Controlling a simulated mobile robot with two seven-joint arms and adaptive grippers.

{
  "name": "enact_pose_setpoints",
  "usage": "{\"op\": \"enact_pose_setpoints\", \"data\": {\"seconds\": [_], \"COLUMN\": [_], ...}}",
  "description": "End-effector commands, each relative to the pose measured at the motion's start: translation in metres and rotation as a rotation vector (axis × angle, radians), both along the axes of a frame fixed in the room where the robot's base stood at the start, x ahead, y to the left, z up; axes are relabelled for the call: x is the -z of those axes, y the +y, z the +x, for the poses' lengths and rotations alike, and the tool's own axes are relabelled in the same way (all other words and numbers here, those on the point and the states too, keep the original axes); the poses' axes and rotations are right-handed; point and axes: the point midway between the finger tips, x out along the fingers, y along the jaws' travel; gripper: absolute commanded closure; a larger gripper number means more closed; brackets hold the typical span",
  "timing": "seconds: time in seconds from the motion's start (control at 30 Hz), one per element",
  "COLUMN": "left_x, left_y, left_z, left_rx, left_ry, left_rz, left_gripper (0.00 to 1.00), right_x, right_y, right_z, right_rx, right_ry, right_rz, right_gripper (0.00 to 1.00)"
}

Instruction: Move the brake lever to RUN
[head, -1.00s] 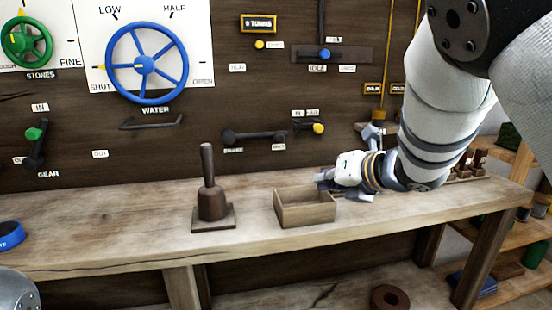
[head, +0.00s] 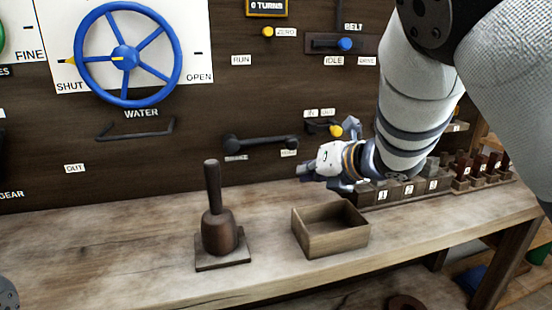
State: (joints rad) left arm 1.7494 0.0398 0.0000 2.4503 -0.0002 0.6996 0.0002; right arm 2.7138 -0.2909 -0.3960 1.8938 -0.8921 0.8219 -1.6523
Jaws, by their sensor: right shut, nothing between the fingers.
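The brake lever (head: 262,141) is a dark bar on the wooden wall panel. It lies nearly level, with its round pivot at the left and its free end to the right. A small blurred label, which looks like BRAKE, sits under the pivot, and another is under the free end. The RUN label (head: 240,60) is on the panel above the pivot. My right gripper (head: 306,171) is shut and empty, pointing left, just below and right of the lever's free end in the picture. It appears apart from the lever.
A small knobbed lever (head: 335,130) is close above my right gripper. A wooden mallet-like tool (head: 219,232) and an open wooden box (head: 338,243) stand on the bench (head: 120,258). Numbered blocks (head: 395,191) are at the right. The blue water wheel (head: 125,55) is upper left.

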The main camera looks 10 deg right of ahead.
Motion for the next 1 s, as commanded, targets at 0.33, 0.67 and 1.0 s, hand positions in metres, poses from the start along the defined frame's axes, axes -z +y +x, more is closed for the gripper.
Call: {"op": "enact_pose_setpoints", "data": {"seconds": [0.33, 0.67, 1.0], "left_x": [0.017, 0.010, 0.009], "left_y": [0.000, 0.000, 0.000], "left_z": [-0.016, -0.010, -0.009], "left_rx": [0.002, 0.001, 0.001], "left_ry": [0.056, 0.034, 0.031], "left_rz": [0.000, 0.000, 0.000], "left_gripper": [0.41, 0.41, 0.41], "right_x": [0.041, 0.016, 0.013], "right_y": [0.019, 0.013, 0.009], "right_z": [0.057, 0.088, 0.090], "right_rx": [-0.002, 0.001, 0.001], "right_ry": [0.009, -0.007, 0.001], "right_rz": [0.002, 0.002, 0.002], "right_gripper": [1.00, 1.00, 1.00]}}
